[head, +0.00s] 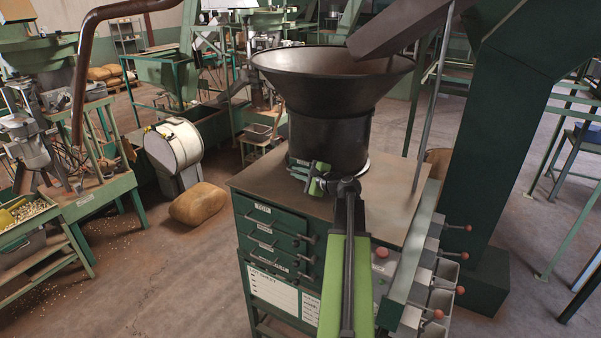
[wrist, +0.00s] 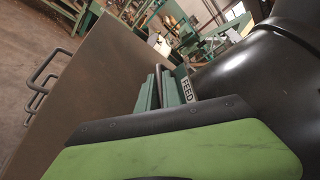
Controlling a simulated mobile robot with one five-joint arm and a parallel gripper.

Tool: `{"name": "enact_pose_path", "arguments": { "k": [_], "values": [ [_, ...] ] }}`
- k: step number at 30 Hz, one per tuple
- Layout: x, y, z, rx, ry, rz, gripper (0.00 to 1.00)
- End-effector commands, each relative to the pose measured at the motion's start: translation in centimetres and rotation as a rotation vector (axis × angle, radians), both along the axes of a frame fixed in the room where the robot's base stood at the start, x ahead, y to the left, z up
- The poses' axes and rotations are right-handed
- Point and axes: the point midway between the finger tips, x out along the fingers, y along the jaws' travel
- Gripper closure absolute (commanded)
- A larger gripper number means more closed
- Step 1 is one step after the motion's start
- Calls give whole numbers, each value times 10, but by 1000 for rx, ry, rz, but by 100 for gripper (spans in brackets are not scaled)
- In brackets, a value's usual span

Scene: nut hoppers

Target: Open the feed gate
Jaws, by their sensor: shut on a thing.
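A black hopper (head: 330,120) with a wide flared rim stands on the cabinet top. At its foot is the feed gate, which shows in the wrist view as a green part with a "FEED" label (wrist: 187,90) beside the black hopper wall (wrist: 240,75). A dark upright bar (wrist: 159,86) stands at the gate. My gripper (head: 316,179) is at the front left of the hopper's foot, shut on the gate's handle. In the wrist view my green and black gripper (wrist: 175,140) fills the lower part and hides the grip itself. How far the gate is open cannot be told.
The cabinet top (head: 385,205) is bare around the hopper. Labelled drawers (head: 270,240) with bar handles face front left. Red-knobbed levers and bins (head: 440,290) line the right side. A chute (head: 400,28) hangs over the hopper, and a green column (head: 500,140) stands at right.

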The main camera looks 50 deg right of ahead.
Motion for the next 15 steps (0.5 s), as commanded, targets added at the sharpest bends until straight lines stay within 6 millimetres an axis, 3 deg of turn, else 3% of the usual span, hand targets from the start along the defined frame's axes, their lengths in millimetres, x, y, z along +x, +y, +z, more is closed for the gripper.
{"name": "enact_pose_path", "arguments": {
  "k": [5,15],
  "values": [
    [-2,8,1,1,-1,-1,100],
    [-20,73,0,0,-1,1,100]
  ]
}}
